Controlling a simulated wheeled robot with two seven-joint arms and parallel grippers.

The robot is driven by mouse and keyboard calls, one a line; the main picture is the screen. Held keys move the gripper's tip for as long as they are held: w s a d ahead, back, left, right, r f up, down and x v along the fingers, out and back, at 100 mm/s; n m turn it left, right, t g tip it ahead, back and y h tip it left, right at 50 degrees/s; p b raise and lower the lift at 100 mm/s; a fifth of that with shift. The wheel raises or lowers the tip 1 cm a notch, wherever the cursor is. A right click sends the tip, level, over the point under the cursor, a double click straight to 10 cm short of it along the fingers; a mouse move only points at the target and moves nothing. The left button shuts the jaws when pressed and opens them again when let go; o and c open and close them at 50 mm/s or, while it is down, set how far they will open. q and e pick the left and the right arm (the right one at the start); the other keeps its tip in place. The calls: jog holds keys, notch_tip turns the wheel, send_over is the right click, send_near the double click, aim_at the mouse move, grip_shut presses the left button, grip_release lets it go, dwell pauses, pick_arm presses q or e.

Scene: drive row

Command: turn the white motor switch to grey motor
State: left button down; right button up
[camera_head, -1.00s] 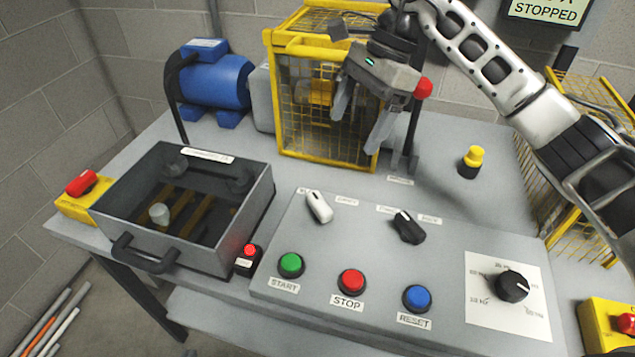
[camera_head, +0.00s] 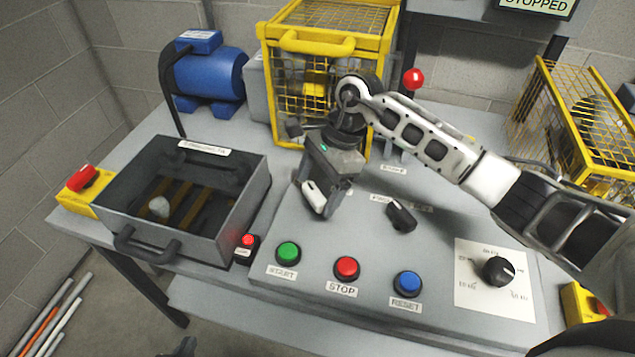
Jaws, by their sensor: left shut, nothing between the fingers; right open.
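The white motor switch (camera_head: 315,196) is on the sloped grey control panel (camera_head: 330,234), at its upper left. My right gripper (camera_head: 315,200), whose arm comes in from the right, is open and down at the switch, with its fingers around it. I cannot tell whether they touch it. The gripper covers part of the switch and the labels beside it, so its exact setting is hard to read. A dark tip at the bottom edge seems to be my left gripper (camera_head: 184,347), shut, empty and far from the panel. A blue motor (camera_head: 212,78) stands at the back left.
A black selector (camera_head: 401,215) sits right of the switch. Green (camera_head: 288,253), red (camera_head: 346,268) and blue (camera_head: 407,284) buttons line the panel's front. A dial (camera_head: 498,271) is at the right. An open-topped box (camera_head: 222,222) and a yellow cage (camera_head: 325,45) stand nearby.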

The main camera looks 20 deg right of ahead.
jog(key=c, duration=1)
